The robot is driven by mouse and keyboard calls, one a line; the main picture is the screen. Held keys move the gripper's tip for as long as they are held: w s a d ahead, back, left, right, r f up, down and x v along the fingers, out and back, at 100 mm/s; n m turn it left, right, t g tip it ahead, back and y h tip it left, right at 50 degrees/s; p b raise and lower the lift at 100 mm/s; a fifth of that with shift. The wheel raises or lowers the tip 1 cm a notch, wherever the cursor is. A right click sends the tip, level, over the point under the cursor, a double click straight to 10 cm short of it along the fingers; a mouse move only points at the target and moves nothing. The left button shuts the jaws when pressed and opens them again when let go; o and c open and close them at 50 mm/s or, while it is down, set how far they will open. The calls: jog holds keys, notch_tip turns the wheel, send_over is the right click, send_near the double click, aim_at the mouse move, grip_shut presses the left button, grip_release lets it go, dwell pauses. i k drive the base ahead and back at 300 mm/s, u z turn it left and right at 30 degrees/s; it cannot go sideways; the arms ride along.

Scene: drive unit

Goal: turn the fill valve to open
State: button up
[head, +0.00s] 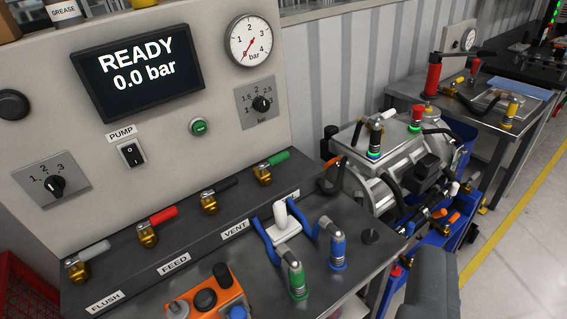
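A row of brass valves stands on the dark bench top below the panel. Their handles are grey (93,252), red (163,215), black (226,187) and green (277,158). Labels in front read FLUSH (105,301), FEED (174,264) and VENT (235,230). No readable FILL label shows; the label by the green valve is mostly hidden behind a white fitting (283,220). All handles point up and right along the row. A blurred dark grey part (431,288), perhaps of my gripper, shows at the lower right, apart from the valves. Its fingertips cannot be made out.
Blue (337,248) and green (297,278) hose couplings and an orange box (205,293) stand at the bench front. The screen (137,75) reads READY, 0.0 bar. A gauge (251,41) hangs beside it. A metal drive unit (395,160) stands right of the bench.

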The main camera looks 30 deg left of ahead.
aim_at(273, 161)
jog(key=u, duration=0.15)
jog(key=i, duration=0.95)
jog(key=z, duration=0.1)
